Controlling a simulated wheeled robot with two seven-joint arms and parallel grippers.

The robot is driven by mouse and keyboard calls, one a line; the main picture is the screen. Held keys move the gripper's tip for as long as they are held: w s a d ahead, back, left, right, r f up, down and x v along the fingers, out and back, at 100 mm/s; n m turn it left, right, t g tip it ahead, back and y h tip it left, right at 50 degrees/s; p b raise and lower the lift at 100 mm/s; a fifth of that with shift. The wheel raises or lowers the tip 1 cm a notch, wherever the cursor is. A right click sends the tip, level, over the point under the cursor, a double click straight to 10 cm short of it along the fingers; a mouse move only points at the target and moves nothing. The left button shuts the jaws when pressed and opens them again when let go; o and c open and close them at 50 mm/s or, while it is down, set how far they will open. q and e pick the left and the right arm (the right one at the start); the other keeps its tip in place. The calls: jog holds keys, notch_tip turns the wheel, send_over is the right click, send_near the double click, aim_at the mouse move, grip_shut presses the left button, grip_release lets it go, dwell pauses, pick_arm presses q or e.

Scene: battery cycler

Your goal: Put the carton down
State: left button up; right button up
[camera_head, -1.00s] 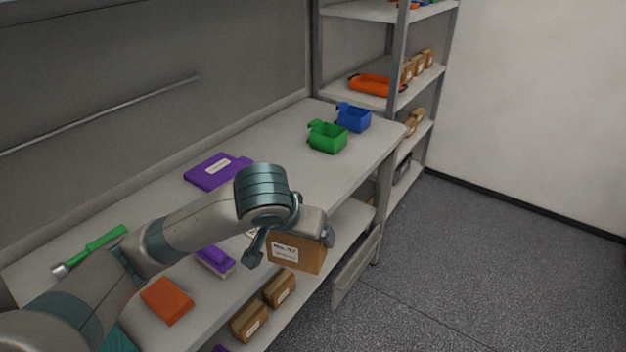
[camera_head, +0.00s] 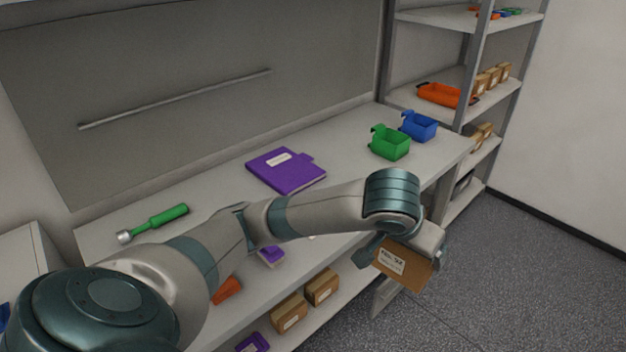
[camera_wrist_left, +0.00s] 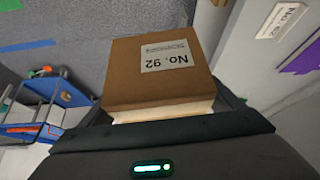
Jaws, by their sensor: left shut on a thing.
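The carton (camera_head: 404,268) is a brown box with a white label. My left gripper (camera_head: 408,250) is shut on it and holds it in the air beyond the front edge of the workbench, tilted. In the left wrist view the carton (camera_wrist_left: 150,80) sits between the fingers of the gripper (camera_wrist_left: 165,118), and its label reads "No. 92". My left arm crosses the bench and hides part of its top. My right gripper is not in view.
The workbench (camera_head: 350,167) holds a purple binder (camera_head: 286,170), a green-handled tool (camera_head: 155,224), a green bin (camera_head: 389,143) and a blue bin (camera_head: 419,126). Brown cartons (camera_head: 321,286) stand on the lower shelf. A shelving rack (camera_head: 468,75) stands at the back right.

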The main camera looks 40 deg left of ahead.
pick_arm(q)
jog(key=w+a+r+n+b, duration=0.1)
jog(key=w+a+r, duration=0.4)
jog(key=w, duration=0.3)
jog(key=w+a+r+y+b, duration=0.1)
jog(key=w+a+r, duration=0.35)
jog(key=w, duration=0.25)
jog(key=w+a+r+n+b, duration=0.1)
jog(key=w+a+r, duration=0.3)
jog(key=w+r, duration=0.3)
jog(key=w+f+m+b, duration=0.1)
jog(key=w+f, duration=0.1)
jog(key=f, duration=0.3)
jog(key=w+a+f+m+h, duration=0.1)
jog(key=w+f, duration=0.1)
jog(key=f, duration=0.3)
jog(key=w+f+b, duration=0.1)
jog(key=w+f, duration=0.1)
jog(key=f, duration=0.3)
jog(key=shift+w+a+f+m+b, duration=0.25)
jog(key=shift+a+f+m+b, duration=0.05)
jog(key=shift+a+m, duration=0.1)
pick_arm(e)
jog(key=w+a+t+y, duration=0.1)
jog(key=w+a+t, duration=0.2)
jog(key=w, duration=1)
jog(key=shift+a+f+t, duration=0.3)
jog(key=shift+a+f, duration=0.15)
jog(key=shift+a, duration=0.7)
